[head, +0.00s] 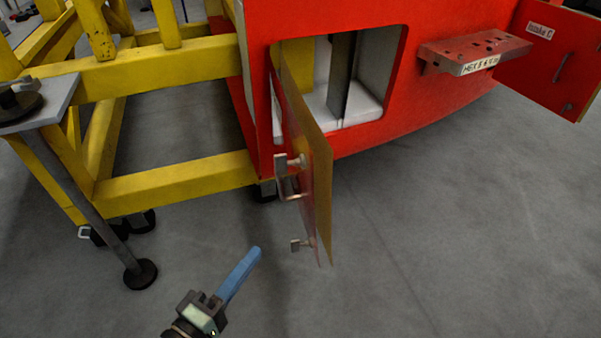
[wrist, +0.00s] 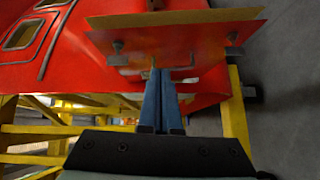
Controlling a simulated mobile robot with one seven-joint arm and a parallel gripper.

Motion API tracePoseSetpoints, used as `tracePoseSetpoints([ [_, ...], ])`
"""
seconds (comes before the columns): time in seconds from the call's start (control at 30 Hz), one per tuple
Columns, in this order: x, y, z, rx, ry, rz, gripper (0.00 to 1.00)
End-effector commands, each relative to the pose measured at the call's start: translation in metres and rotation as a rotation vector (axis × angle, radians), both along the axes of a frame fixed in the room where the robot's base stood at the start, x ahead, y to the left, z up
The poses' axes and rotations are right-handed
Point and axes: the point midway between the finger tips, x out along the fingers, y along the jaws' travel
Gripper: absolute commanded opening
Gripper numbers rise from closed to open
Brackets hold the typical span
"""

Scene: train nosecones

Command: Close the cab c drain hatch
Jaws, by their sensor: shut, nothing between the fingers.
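A hatch door (head: 318,180) hangs open on the red nosecone (head: 330,20). It swings out from the left edge of a square opening, and its metal handle and latches face left. It also shows across the top of the wrist view (wrist: 195,45). I read no name on it. My gripper (head: 256,251) has blue fingers, shut and empty, low and to the left of the door in the head view. In the wrist view the fingertips (wrist: 160,72) point at the door's latch side and overlap its lower edge. I cannot tell whether they touch it.
A yellow frame (head: 175,178) stands at the left, with a grey stand (head: 85,195) before it. A red step with a label (head: 475,52) juts out right of the opening. Another open red panel (head: 550,60) with a label ending in C is at the far right. Grey floor is clear below.

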Motion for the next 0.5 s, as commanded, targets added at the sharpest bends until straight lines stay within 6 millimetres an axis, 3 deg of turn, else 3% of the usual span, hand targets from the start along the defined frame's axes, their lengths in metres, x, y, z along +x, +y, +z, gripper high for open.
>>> tracePoseSetpoints([
  [0.03, -0.007, 0.002, 0.016, -0.044, 0.010, 0.001, 0.00],
  [0.27, -0.022, 0.005, 0.023, -0.143, 0.016, -0.003, 0.00],
  [0.5, -0.002, -0.008, 0.023, -0.148, 0.014, -0.007, 0.00],
])
